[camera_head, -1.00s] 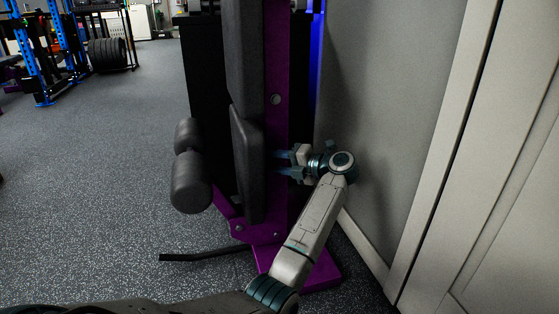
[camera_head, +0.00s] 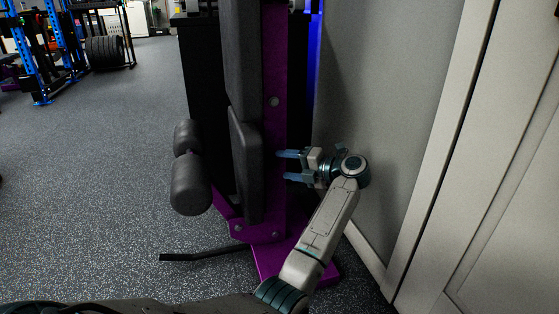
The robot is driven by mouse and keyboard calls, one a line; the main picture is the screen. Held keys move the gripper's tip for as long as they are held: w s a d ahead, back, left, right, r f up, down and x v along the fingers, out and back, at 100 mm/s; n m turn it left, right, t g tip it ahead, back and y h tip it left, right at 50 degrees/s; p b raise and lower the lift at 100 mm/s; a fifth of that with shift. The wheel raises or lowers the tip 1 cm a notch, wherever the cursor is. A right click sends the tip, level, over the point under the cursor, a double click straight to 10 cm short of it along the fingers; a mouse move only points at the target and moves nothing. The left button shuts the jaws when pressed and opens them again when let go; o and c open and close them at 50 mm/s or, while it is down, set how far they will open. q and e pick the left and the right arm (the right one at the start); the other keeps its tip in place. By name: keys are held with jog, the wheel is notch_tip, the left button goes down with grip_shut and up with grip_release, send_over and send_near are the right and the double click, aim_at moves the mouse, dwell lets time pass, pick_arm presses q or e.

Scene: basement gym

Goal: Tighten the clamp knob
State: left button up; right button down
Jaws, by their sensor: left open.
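No clamp knob can be made out for certain. A small round grey disc (camera_head: 274,101) sits on the purple upright (camera_head: 273,125) of a padded gym machine; I cannot tell whether it is a knob or a bolt. My left gripper (camera_head: 286,166) is open, with its two bluish fingers pointing left at the right edge of the upright, below the disc. I see nothing between the fingers. I cannot tell whether the fingertips touch the upright. My right gripper is not in view.
A dark back pad (camera_head: 246,165) and a foam roller (camera_head: 190,185) are left of the upright. A purple base (camera_head: 275,258) and a black bar (camera_head: 205,254) are low down. A grey wall (camera_head: 385,90) stands close on the right. The floor at left (camera_head: 90,170) is clear.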

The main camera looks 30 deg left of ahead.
pick_arm(q)
jog(key=d+r+p, duration=0.1)
jog(key=d+p, duration=0.1)
jog(key=d, duration=0.5)
jog(key=shift+w+r, duration=0.2)
